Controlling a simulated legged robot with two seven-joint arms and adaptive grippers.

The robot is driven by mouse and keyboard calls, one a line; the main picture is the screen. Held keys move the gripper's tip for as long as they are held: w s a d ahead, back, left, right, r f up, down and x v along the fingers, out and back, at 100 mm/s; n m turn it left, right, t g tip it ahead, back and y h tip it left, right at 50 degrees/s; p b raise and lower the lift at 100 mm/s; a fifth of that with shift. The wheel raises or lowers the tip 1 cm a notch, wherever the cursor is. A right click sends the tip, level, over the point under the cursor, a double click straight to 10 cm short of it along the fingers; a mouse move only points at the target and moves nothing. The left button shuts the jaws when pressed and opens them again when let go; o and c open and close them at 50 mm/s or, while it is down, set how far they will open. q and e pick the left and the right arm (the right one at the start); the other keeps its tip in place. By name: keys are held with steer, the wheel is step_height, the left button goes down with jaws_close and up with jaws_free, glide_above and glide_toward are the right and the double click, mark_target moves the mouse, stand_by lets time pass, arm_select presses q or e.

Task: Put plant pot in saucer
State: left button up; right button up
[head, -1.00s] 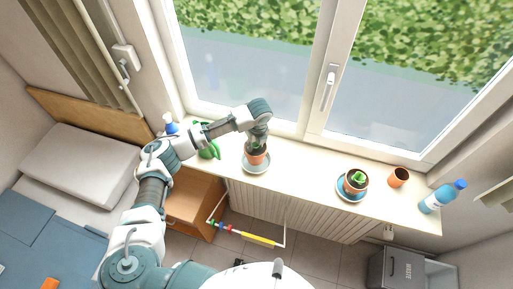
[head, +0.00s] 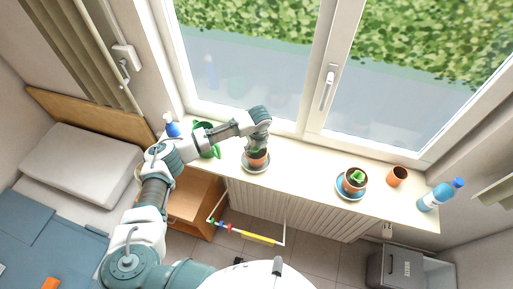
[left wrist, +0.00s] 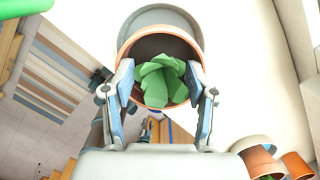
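The terracotta plant pot (head: 258,159) with a green plant is under my left gripper (head: 257,148) on the windowsill. In the left wrist view the pot (left wrist: 130,44) stands between the two fingers of the left gripper (left wrist: 160,80), which press against its sides. The grey saucer (head: 247,168) lies around and below the pot in the head view, and shows behind the pot's rim in the left wrist view (left wrist: 160,14). The pot's base is hidden, so I cannot tell whether it touches the saucer. My right gripper is not in view.
To the right on the sill are a second potted plant (head: 348,186) in a blue saucer, an empty terracotta pot (head: 397,176) and a blue bottle (head: 440,195). A green watering can (head: 213,149) and a spray bottle (head: 171,128) are left. The sill between the potted plants is clear.

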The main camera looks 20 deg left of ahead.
arm_select(q)
steer(key=shift+a+r, duration=0.1)
steer(key=shift+r, duration=0.35)
step_height(320, 180, up, 11)
steer(key=d+b, duration=0.1)
steer(key=shift+s+d, duration=0.15)
steer(key=shift+s, duration=0.3)
